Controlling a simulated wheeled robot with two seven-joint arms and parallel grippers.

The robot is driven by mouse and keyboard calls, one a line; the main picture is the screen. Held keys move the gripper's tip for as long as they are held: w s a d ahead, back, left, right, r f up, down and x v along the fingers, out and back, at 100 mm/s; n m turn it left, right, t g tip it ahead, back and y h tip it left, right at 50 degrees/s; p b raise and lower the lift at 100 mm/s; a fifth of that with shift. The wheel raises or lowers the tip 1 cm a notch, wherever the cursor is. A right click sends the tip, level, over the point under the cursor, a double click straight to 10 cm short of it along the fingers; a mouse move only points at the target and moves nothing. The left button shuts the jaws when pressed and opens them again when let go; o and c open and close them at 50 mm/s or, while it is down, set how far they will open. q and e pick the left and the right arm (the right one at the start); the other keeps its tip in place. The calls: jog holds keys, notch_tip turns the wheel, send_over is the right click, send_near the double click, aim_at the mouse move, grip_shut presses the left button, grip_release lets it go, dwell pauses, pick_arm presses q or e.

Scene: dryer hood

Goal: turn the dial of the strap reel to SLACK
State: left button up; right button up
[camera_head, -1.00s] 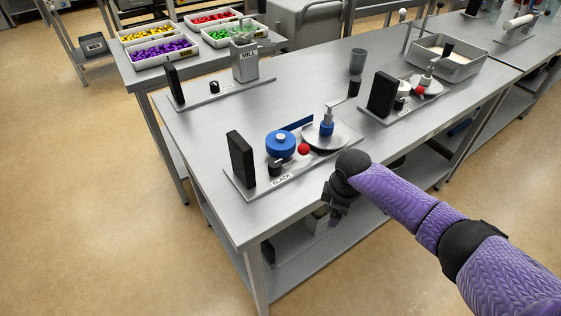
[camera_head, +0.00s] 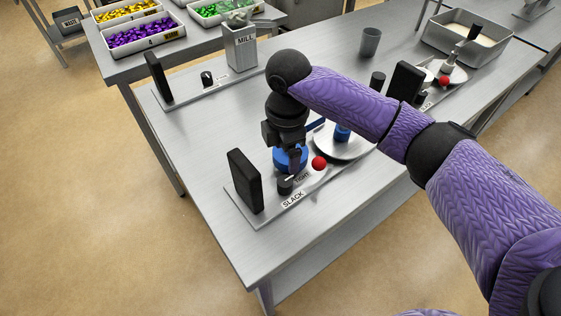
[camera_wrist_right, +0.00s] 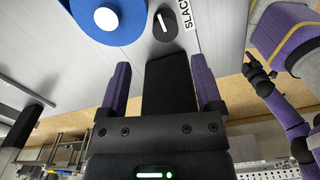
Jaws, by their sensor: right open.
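The strap reel has a blue drum (camera_head: 290,158) with a white hub, which shows at the top of the wrist view (camera_wrist_right: 106,20). Its dial (camera_head: 285,187) is a small black knob, also in the wrist view (camera_wrist_right: 165,26) with a white line across it. A SLACK label (camera_head: 293,200) lies beside the dial, and a TIGHT label (camera_head: 302,178) is partly visible. My right gripper (camera_head: 291,164) points down over the drum and dial; its purple fingers (camera_wrist_right: 162,66) are apart and empty. A purple arm with a dark gripper (camera_wrist_right: 257,72), apparently my left, shows small in the wrist view.
A black upright block (camera_head: 243,180) stands beside the dial on the reel's base plate. A red ball (camera_head: 319,163) and a round metal plate (camera_head: 345,145) are on the other side.

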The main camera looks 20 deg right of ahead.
aim_at(287, 180)
jog(key=f, duration=0.3)
jog(key=f+b, duration=0.1)
jog(key=f, duration=0.2)
jog(key=f+b, duration=0.1)
jog(key=f, duration=0.2)
jog(key=shift+s, duration=0.4)
jog(key=shift+c, duration=0.5)
grip_shut()
pick_arm(q)
jog(key=shift+s+a+f, duration=0.15)
jog(key=shift+s+f, duration=0.15)
jog(key=shift+f, duration=0.35)
jog(key=shift+s+a+f, duration=0.1)
jog(key=shift+s+f, duration=0.2)
jog(key=shift+f, duration=0.3)
